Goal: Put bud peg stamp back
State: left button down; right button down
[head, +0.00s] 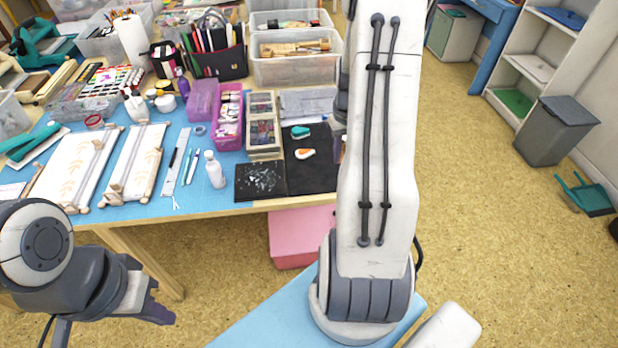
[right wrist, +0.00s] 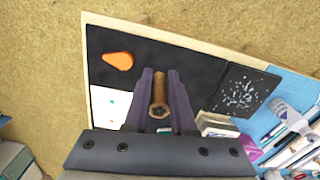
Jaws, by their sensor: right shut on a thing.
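In the right wrist view my right gripper (right wrist: 161,76) is shut on a wooden peg stamp (right wrist: 159,98), which sits between the two fingers with a dark figure on its near end. The gripper is over the black mat (right wrist: 185,60). In the head view my right arm hides the peg and most of that gripper. A wooden compartment box (head: 264,152) stands left of the arm on the black mat's left side. My left gripper (head: 157,304) hangs empty at the lower left, away from the table; its finger opening is unclear.
An orange inkpad (head: 304,154) and a teal inkpad (head: 300,132) lie on the mat. A speckled black slab (head: 262,182) lies at the front edge. A pink pencil box (head: 228,118), a white bottle (head: 214,170) and clear bins (head: 290,68) crowd the table.

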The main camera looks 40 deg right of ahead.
jog(key=w+a+f, duration=0.2)
jog(key=w+a, duration=0.1)
jog(key=w+a+f, duration=0.3)
jog(key=shift+f+p, duration=0.1)
jog(key=shift+p, duration=0.25)
notch_tip(320, 180, down, 4)
jog(key=shift+r, duration=0.1)
jog(key=shift+f, duration=0.2)
jog(key=c, duration=0.7)
grip_release()
